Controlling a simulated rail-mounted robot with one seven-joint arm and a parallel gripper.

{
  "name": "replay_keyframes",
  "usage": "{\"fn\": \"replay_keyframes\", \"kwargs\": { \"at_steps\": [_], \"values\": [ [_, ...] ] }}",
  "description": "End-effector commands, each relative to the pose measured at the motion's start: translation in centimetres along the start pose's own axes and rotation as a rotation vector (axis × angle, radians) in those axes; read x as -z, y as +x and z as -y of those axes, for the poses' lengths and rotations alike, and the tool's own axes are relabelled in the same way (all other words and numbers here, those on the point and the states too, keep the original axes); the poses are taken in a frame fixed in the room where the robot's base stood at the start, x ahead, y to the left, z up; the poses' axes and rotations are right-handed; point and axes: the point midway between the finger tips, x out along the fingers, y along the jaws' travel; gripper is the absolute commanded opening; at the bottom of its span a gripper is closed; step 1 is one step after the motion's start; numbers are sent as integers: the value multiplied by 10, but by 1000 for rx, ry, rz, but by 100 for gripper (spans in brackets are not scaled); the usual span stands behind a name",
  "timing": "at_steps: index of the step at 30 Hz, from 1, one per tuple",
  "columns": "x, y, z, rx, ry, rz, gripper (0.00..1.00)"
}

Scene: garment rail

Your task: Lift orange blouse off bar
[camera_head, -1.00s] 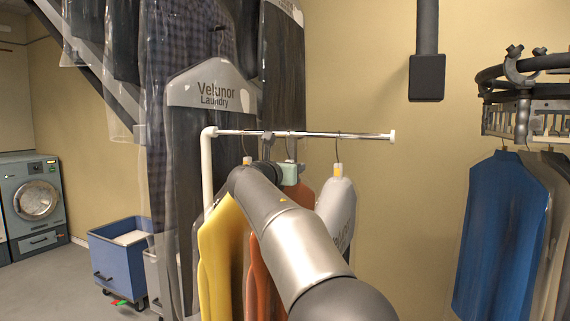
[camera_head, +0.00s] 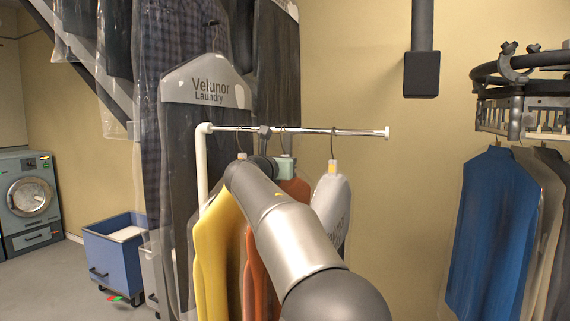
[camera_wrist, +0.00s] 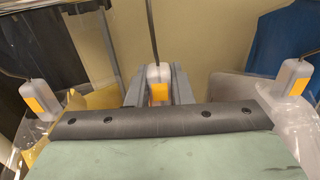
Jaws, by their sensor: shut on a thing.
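The orange blouse (camera_head: 257,270) hangs between a yellow garment (camera_head: 218,255) and a pale grey-white one (camera_head: 330,205). My arm hides much of it in the head view. My gripper (camera_wrist: 158,88) is shut on the neck of the middle hanger (camera_wrist: 157,73) in the wrist view, with one finger on each side. In the head view this hanger's hook reaches up to the chrome bar (camera_head: 350,132). I cannot tell whether the hook bears on the bar or is clear of it. The blouse itself is hidden below my gripper in the wrist view.
Neighbouring hanger necks stand close by on the left (camera_wrist: 38,98) and right (camera_wrist: 291,78). The bar's white post (camera_head: 201,165) is at left. A tall bagged garment (camera_head: 205,85) hangs behind. A blue garment (camera_head: 493,235) hangs from a carousel (camera_head: 520,95) at right, with open space before it.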

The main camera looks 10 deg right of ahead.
Motion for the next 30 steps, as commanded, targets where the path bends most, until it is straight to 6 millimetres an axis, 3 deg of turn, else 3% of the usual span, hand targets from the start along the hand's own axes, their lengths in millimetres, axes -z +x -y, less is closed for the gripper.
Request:
{"fn": "replay_keyframes", "kwargs": {
  "at_steps": [21,30],
  "values": [
    [-29,0,0,1,2,2,0],
    [-31,0,0,0,0,1,0]
  ]
}}
